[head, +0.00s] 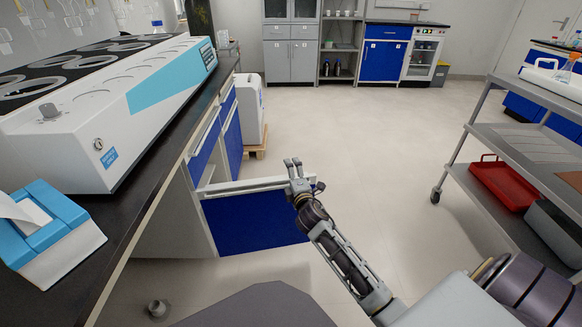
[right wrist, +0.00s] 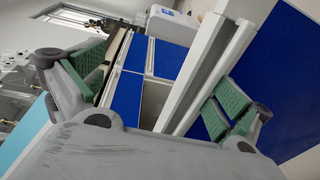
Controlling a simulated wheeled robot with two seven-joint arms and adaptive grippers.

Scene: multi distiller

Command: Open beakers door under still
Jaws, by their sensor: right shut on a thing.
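The long white still (head: 120,90) with a light-blue stripe stands on the dark bench at left. Below it, the beakers door (head: 255,222), a blue panel with a pale top edge, stands swung out from the cabinet, its opening partly showing. My right gripper (head: 294,166) is at the outer end of the door's top edge and shut on it. In the right wrist view the fingers of my right gripper (right wrist: 155,95) lie on either side of the pale door edge (right wrist: 208,75). My left gripper is not in view.
Other blue cabinet fronts (head: 233,130) continue along the bench beyond the opening. A white box-shaped unit (head: 250,105) stands on a wooden base past them. A grey cart (head: 520,145) with a red tray (head: 500,183) is at right. The floor between is clear.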

